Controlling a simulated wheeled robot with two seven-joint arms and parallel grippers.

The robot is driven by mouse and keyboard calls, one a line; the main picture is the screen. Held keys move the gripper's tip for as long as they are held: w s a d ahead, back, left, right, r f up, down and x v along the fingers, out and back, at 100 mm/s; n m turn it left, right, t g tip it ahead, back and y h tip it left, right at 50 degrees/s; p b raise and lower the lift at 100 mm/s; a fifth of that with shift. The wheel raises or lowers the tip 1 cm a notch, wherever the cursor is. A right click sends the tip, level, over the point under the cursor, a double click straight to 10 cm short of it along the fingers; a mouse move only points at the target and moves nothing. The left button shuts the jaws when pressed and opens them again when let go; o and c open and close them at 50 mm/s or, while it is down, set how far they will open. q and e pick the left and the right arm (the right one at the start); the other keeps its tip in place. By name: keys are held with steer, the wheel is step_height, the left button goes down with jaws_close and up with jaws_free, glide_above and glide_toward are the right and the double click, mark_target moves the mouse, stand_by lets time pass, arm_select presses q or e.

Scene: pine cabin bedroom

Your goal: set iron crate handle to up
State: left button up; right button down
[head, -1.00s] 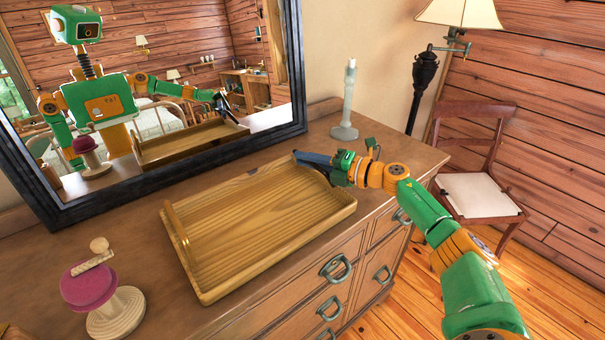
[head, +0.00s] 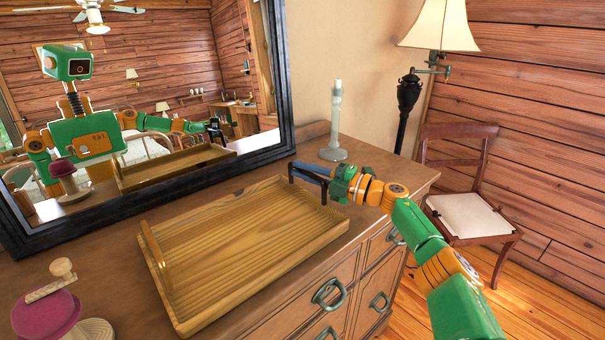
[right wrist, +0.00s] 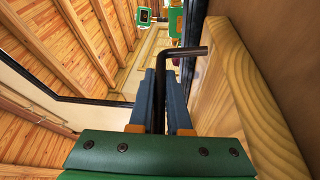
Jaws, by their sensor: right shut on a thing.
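The crate is a shallow light-wood tray (head: 240,245) on the dresser. My right gripper (head: 308,171) is at the far right end of the tray, at rim height or slightly above. In the right wrist view its blue fingers (right wrist: 160,100) are shut on a dark iron handle (right wrist: 187,54). This thin rod bends toward the wooden end wall (right wrist: 225,95). My left gripper is out of view.
A large dark-framed mirror (head: 270,158) leans behind the tray and reflects me. A pale candlestick (head: 334,125) stands behind the right gripper. A pink-and-cream stand (head: 45,315) is at the front left. The dresser top (head: 105,275) is bare between stand and tray.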

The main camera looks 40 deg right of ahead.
mark_target(310, 173)
steer(key=c, duration=0.9)
jaws_free()
steer(key=shift+o, duration=0.2)
steer(key=shift+s, duration=0.1)
steer(key=shift+s+d+f, duration=0.15)
steer(key=shift+s+d, duration=0.05)
steer(key=shift+s, duration=0.05)
steer(key=b+v, duration=0.2)
steer(key=v, duration=0.3)
steer(key=shift+s+d, duration=0.15)
steer(key=shift+s, duration=0.2)
steer(key=shift+s+d, duration=0.1)
steer(key=shift+s, duration=0.2)
